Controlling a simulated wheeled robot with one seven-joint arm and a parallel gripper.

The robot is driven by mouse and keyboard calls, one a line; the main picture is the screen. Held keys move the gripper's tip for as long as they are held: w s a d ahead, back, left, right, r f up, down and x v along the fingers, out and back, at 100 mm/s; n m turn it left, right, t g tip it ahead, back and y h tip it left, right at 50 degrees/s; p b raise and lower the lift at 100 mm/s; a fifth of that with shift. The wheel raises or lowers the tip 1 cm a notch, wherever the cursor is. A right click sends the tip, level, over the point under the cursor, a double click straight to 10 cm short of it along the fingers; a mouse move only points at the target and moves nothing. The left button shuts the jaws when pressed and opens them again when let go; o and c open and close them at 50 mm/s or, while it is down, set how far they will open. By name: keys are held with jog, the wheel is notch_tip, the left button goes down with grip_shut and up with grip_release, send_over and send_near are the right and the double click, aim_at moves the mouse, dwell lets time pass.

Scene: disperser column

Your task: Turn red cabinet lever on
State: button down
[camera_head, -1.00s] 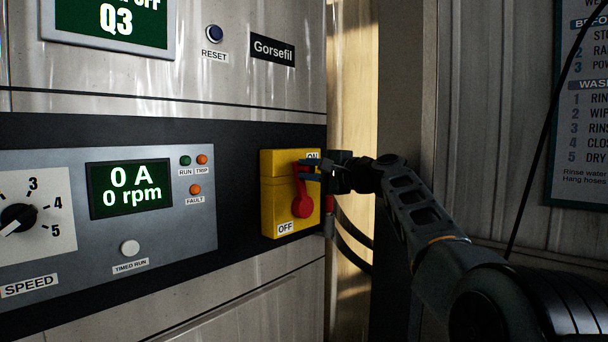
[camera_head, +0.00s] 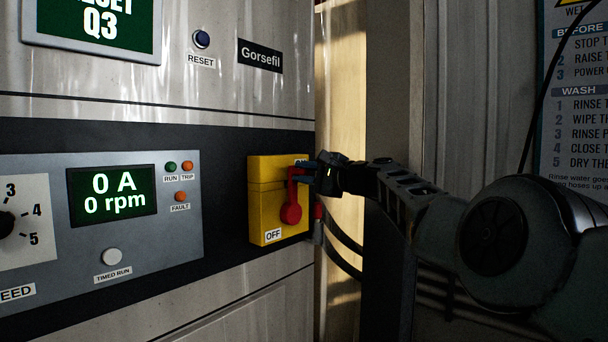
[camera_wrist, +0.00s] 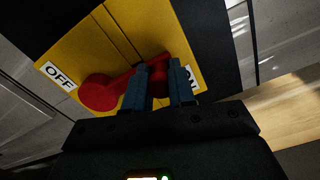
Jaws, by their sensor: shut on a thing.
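The red lever (camera_head: 291,210) sits on a yellow switch box (camera_head: 264,205) on the cabinet front. Its round hub is low on the box and its arm points up, toward the ON label, which is partly hidden by my gripper. The OFF label (camera_head: 273,235) is at the box's bottom. My gripper (camera_head: 305,173) is at the lever's upper end, coming from the right. In the wrist view, the two blue fingers of my gripper (camera_wrist: 155,88) are shut on the end of the red lever (camera_wrist: 100,92), one finger on each side.
A control panel left of the box has a green display (camera_head: 112,193) reading 0 A, 0 rpm. A round white TIMED RUN button (camera_head: 112,256) is below it. A blue RESET button (camera_head: 202,39) is above. Dark cables (camera_head: 343,245) hang right of the box.

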jog(key=shift+d, duration=0.15)
jog(key=c, duration=0.9)
grip_release()
jog(key=shift+w, duration=0.1)
jog(key=shift+c, duration=0.2)
jog(key=shift+f, duration=0.1)
jog(key=shift+s+d, duration=0.2)
jog(key=shift+d, duration=0.4)
jog(key=shift+s+d+b, duration=0.35)
jog(key=shift+s+b, duration=0.1)
jog(key=shift+s, duration=0.15)
jog(key=shift+b+v, duration=0.5)
jog(key=shift+v, duration=2.1)
